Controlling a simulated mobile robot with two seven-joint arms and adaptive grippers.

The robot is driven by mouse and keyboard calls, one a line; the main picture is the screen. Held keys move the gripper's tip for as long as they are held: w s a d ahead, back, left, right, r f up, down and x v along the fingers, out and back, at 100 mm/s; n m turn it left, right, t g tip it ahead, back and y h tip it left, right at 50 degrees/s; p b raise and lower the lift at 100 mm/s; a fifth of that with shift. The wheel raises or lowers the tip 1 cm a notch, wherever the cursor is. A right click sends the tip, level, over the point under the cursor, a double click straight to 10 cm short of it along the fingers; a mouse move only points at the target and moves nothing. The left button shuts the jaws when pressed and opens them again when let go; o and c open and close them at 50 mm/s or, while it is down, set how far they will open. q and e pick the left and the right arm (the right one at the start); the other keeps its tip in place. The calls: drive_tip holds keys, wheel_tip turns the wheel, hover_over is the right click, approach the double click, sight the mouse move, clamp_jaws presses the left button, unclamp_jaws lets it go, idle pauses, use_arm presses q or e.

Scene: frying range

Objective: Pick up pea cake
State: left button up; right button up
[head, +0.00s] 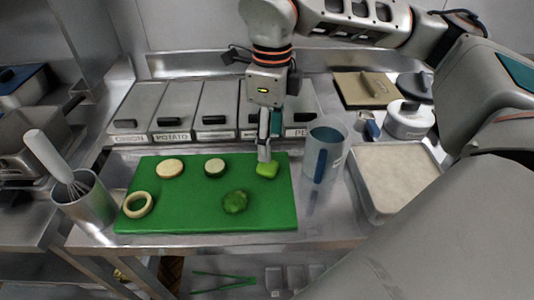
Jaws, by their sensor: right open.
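A green cutting board (190,220) lies on the steel counter. A round, bumpy, dark green patty (235,202), which looks like the pea cake, lies on it right of centre. A brighter green piece (267,170), perhaps pepper, lies near the board's back right corner. My right gripper (264,157) points down directly over this brighter piece, behind and to the right of the patty. It is open, seen nearly edge-on; I cannot tell whether its fingertips touch the piece. My left gripper is not in view.
The board also holds a pale round slice (170,168), a green-rimmed slice (215,167) and an onion ring (138,204). A whisk stands in a metal container (90,208) at left. A clear bluish jug (322,155) stands close right of my gripper, beside a pale-filled tray (437,160). Labelled lidded bins (175,105) line the back.

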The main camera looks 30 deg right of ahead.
sight(271, 166)
drive_tip(key=shift+s+a+f, duration=0.1)
drive_tip(key=shift+f, duration=3.75)
drive_tip(key=c, duration=0.9)
